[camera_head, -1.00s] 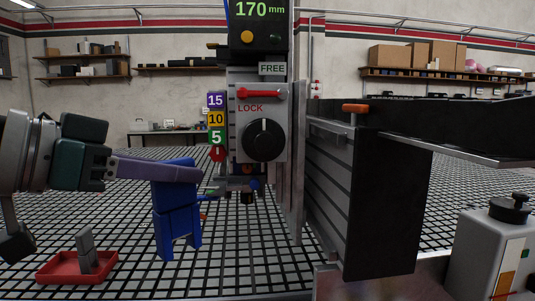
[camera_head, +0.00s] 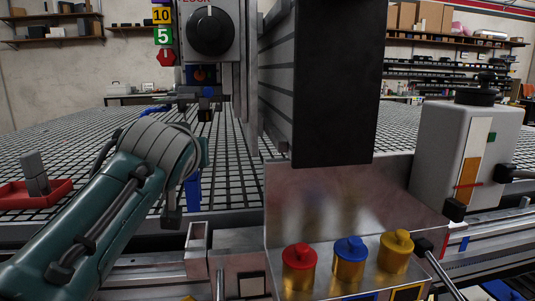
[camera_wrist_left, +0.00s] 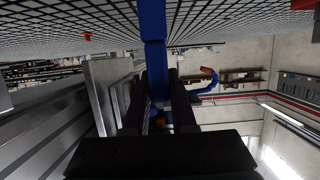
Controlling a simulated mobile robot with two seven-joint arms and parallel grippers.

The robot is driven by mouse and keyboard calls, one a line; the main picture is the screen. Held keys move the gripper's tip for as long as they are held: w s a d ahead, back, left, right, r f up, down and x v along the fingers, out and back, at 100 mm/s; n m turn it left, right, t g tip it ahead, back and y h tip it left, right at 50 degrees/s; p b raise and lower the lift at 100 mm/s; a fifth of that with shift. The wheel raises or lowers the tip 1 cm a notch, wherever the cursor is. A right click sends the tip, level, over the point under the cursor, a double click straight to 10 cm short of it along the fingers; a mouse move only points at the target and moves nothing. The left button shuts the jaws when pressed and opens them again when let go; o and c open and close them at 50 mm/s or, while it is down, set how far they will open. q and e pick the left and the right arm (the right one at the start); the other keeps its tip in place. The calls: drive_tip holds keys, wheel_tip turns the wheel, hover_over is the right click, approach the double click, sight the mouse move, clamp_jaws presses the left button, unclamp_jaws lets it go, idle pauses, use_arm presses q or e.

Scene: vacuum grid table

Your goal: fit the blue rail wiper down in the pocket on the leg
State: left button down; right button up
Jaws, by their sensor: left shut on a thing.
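The blue rail wiper (camera_wrist_left: 153,28) is between the two dark fingers of my left gripper (camera_wrist_left: 158,75) in the left wrist view. The gripper is shut on it. In the head view, my forearm and wrist hide the gripper and most of the wiper; a blue strip (camera_head: 193,192) shows just right of the wrist. A small open-topped metal pocket (camera_head: 197,252) stands at the table's front edge, below and apart from that strip. I cannot tell how the wiper's lower end lines up with it. My right gripper is not in view.
A metal tray (camera_head: 320,275) with red, blue and yellow-capped brass pieces stands right of the pocket. A dark upright panel (camera_head: 335,85) rises behind it. A grey box (camera_head: 470,150) is at right. A red tray (camera_head: 62,190) lies left on the grid table (camera_head: 75,145).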

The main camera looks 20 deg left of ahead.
use_arm(q)
drive_tip(key=shift+s+r, duration=0.1)
drive_tip(key=shift+r, duration=0.05)
drive_tip(key=shift+f+b, duration=6.05)
drive_tip(key=shift+f, duration=0.9)
drive_tip(key=c, duration=0.7)
unclamp_jaws()
drive_tip(key=shift+o, duration=0.2)
drive_tip(key=shift+r, duration=0.15)
